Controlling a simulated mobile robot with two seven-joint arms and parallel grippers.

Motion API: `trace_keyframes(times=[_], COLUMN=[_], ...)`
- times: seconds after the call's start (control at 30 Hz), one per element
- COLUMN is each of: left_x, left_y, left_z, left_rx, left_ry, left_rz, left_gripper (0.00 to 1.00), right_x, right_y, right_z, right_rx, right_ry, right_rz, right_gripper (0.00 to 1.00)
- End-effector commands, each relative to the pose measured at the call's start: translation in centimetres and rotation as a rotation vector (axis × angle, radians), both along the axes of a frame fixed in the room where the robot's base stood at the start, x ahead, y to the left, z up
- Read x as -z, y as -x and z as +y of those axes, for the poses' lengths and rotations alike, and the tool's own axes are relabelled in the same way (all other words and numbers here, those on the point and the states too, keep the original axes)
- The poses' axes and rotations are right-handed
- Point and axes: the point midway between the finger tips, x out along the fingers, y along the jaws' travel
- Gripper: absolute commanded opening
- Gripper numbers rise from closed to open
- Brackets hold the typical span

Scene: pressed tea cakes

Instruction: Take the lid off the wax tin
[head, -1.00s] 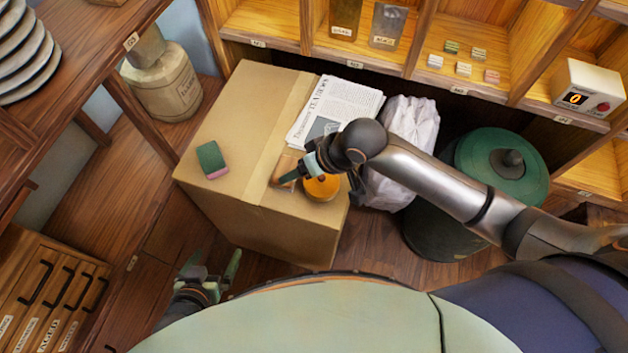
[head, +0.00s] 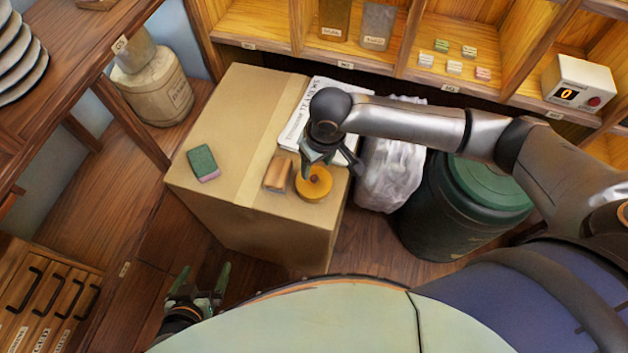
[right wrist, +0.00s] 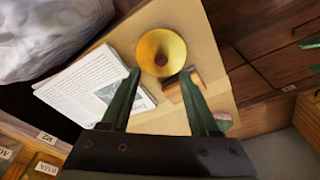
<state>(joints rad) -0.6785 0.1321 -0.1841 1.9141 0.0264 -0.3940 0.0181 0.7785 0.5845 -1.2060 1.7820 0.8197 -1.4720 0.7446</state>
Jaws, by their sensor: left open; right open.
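A round orange-yellow tin (head: 318,190) sits upright on the cardboard box (head: 222,130), near its front right edge. It also shows in the right wrist view (right wrist: 175,42), with a small dark spot at its middle. I cannot tell whether that top face is a lid. My right gripper (head: 331,160) is open and empty, above and just behind the tin in the head view. In the right wrist view its open fingers (right wrist: 159,74) point toward the tin, apart from it. My left gripper (head: 204,272) is open and empty, low in front of the box.
A small wooden block (head: 277,174) lies just left of the tin. A green and pink sponge (head: 203,163) lies further left on the box. A newspaper (head: 296,128) lies behind the tin. A pale bag (head: 390,180) and a green-lidded bin (head: 465,210) stand right of the box.

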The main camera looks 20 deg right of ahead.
Motion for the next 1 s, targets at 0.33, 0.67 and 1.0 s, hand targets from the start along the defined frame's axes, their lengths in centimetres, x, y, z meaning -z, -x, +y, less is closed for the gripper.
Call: trace_keyframes(times=[0.33,0.67,1.0], left_x=[0.8,0.8,0.7], left_y=[0.0,0.0,-0.1], left_z=[0.0,-0.2,-0.3], left_rx=[0.000,0.003,0.004], left_ry=[0.001,0.003,0.004], left_rz=[0.002,0.008,0.002], left_gripper=[1.00,1.00,1.00], right_x=[4.4,5.4,5.3], right_y=[-0.4,-0.5,-0.5], right_z=[0.3,0.4,0.3], right_rx=[0.000,-0.001,-0.001], right_ry=[0.000,0.000,0.000], right_rz=[0.001,-0.001,-0.001], right_gripper=[0.61,0.61,0.27])
